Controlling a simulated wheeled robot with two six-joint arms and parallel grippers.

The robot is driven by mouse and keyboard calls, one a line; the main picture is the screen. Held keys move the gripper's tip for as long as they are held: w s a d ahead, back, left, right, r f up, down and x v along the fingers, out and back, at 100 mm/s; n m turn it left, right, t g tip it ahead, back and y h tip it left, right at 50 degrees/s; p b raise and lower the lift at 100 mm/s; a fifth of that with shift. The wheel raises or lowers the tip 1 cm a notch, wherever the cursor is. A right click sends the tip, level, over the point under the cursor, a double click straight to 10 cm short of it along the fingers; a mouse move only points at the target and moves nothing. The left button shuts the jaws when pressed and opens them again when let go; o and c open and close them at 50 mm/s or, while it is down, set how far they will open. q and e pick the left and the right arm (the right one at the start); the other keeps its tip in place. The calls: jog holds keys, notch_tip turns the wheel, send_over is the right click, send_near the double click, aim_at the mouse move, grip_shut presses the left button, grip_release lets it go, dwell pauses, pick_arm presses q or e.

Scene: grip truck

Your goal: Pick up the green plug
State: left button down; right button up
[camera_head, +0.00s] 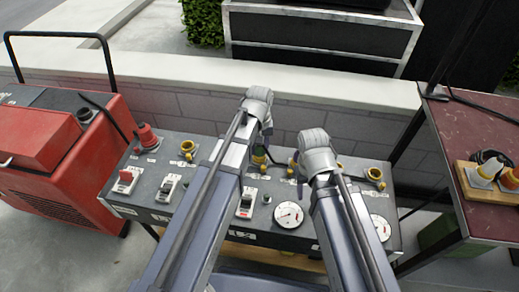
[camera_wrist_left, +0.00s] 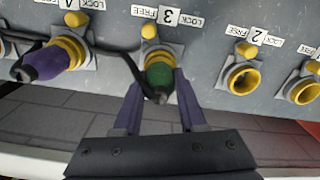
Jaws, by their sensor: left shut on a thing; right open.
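The green plug (camera_wrist_left: 160,78) sits at the yellow ring of the socket marked 3 on the grey panel (camera_wrist_left: 205,50). In the left wrist view, my left gripper (camera_wrist_left: 154,92) has a purple finger on each side of the plug and is shut on it. A dark cable runs from the plug's end. In the head view, my left gripper (camera_head: 262,135) is over the panel's back row, with the plug (camera_head: 259,155) partly hidden behind it. My right gripper (camera_head: 318,155) is open above the panel to the right; its fingertips are mostly hidden.
A purple plug (camera_wrist_left: 50,60) is in the socket beside the green one. The socket marked 2 (camera_wrist_left: 242,77) is empty. A red machine (camera_head: 70,150) stands left, a dark red table (camera_head: 470,125) right. A low block wall (camera_head: 200,105) runs behind the panel.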

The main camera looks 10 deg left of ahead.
pick_arm(q)
notch_tip(320, 180, up, 10)
jog(key=p, duration=0.9)
jog(key=shift+f, duration=0.1)
jog(key=shift+a, duration=0.1)
